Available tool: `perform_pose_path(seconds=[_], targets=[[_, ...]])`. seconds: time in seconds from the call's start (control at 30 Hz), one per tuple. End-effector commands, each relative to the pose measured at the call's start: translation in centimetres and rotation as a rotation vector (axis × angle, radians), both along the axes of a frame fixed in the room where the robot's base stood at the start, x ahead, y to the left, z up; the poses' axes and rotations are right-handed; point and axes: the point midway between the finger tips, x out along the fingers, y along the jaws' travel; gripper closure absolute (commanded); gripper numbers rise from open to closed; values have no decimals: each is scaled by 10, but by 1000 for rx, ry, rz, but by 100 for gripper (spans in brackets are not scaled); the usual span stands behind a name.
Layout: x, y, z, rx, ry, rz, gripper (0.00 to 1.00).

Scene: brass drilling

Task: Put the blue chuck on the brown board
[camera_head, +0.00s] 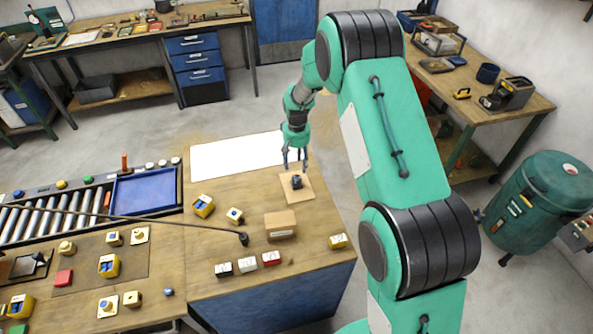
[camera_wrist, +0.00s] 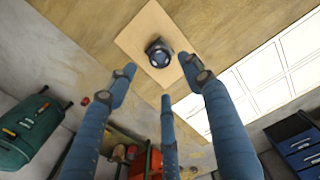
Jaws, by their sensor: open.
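The blue chuck (camera_head: 296,181) is a small dark piece on the light brown square board (camera_head: 305,193), near the right edge of the wooden bench. In the wrist view the chuck (camera_wrist: 159,52) sits near the middle of the board (camera_wrist: 148,20), with its round face toward the camera. My gripper (camera_head: 295,158) is over the board, with its three blue fingers pointing down. In the wrist view the fingers of my gripper (camera_wrist: 160,80) are spread apart and empty, with the chuck clear of the fingertips.
A white panel (camera_head: 235,160) lies behind the board on the bench. A roller conveyor with a blue tray (camera_head: 143,190) is at left. A green drum (camera_head: 535,210) stands at right.

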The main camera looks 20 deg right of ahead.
Motion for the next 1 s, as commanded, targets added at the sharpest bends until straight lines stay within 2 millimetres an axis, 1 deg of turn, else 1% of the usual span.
perform_pose_path(seconds=[0.1, 0.2, 0.87, 1.0], targets=[[1, 0, 12, 0, -2, 0, 49], [0, 0, 17, 0, 0, 0, 49], [0, 0, 19, 0, 0, 0, 49], [-1, 0, 26, 0, -5, 0, 49]])
